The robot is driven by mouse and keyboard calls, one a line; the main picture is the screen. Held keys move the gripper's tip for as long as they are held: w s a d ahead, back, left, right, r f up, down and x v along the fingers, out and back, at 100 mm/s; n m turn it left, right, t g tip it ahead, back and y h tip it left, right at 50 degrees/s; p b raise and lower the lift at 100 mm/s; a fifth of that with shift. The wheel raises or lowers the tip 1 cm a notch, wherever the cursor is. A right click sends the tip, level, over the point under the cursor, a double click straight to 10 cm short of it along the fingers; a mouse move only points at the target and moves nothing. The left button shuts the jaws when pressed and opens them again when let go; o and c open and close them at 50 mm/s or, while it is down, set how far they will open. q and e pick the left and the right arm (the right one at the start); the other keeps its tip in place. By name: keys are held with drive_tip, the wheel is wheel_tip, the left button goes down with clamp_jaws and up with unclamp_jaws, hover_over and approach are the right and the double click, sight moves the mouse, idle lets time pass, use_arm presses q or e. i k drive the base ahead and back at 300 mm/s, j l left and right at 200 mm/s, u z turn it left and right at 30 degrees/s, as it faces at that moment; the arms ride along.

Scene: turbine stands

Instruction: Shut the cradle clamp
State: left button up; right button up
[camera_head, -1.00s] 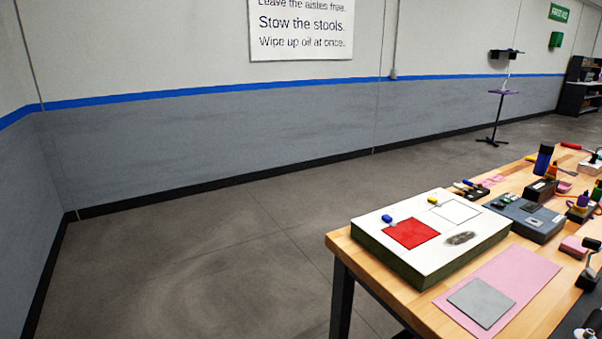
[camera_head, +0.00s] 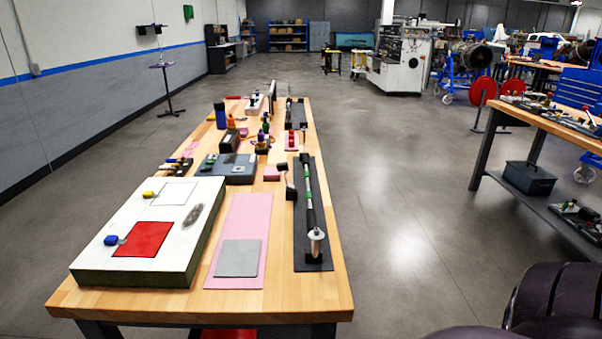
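I cannot make out a cradle clamp for certain in the head view. A turbine engine (camera_head: 484,57) rests on a blue stand (camera_head: 461,77) at the far right back. The stand's fine parts are too small to tell open from shut. Neither of my grippers is in view.
A long wooden workbench (camera_head: 285,290) ahead carries a white panel box (camera_head: 110,212), a pink mat (camera_head: 226,262) and several tools. Another bench (camera_head: 518,114) with red discs (camera_head: 482,91) beside it stands at right. The grey floor (camera_head: 405,180) between the benches is clear.

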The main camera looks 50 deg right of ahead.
sight(283, 166)
drive_tip(key=i+j+z, duration=0.15)
drive_tip(key=z, duration=0.3)
drive_tip(key=i+j+z, duration=0.1)
drive_tip(key=j+z, duration=0.65)
drive_tip(key=z, duration=0.15)
drive_tip(key=j+z, duration=0.45)
drive_tip(key=i+l, duration=0.05)
